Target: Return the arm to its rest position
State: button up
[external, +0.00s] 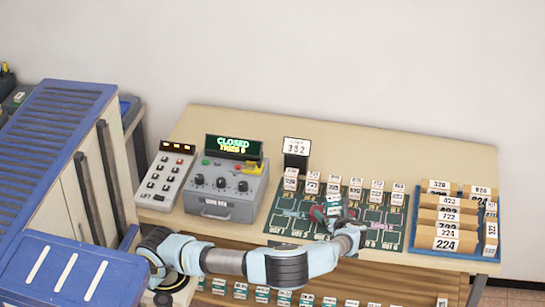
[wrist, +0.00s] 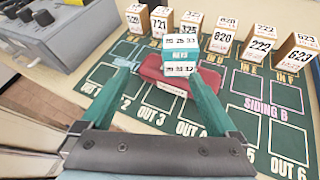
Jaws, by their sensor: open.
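My arm (external: 278,266) reaches from the lower left across the front of the table. My gripper (external: 335,207) is low over the dark green board (external: 290,229). In the wrist view its two teal fingers (wrist: 160,70) stand apart. A dark red piece (wrist: 152,66) with a teal and white numbered block (wrist: 181,53) lies between and just beyond the fingertips. I cannot tell whether the fingers touch it. The red piece shows only in part beside the gripper in the external view.
Numbered blocks (external: 377,190) line the board's back edge. A grey control box (external: 226,187) and keypad (external: 165,177) stand left. A blue tray (external: 488,251) with numbered parcels stands right. A blue-topped cabinet (external: 60,118) is at far left. The air above the table looks clear.

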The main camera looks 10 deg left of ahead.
jog(key=s+a+r+n+g+p, duration=0.1)
jog(key=a+r+n+g+p, duration=0.3)
jog(key=a, duration=0.8)
jog(key=s+a+r+m+g+p, duration=0.1)
jog(key=a+r+g+p, duration=0.35)
jog(key=a, duration=0.75)
jog(key=s+a+f+n+h+b, duration=0.2)
jog(key=a+n, duration=0.2)
jog(key=n, duration=0.5)
jog(key=s+a+f+n+g+h+b, duration=0.1)
jog(key=a+n, duration=0.4)
jog(key=n, duration=0.5)
jog(key=s+a+f+n+h+b, duration=0.3)
jog(key=a+n+b, duration=0.1)
jog(key=n, duration=0.5)
jog(key=shift+s+a+f, duration=0.2)
jog(key=shift+s+a, duration=0.2)
jog(key=shift+a, duration=0.15)
jog(key=shift+g, duration=0.25)
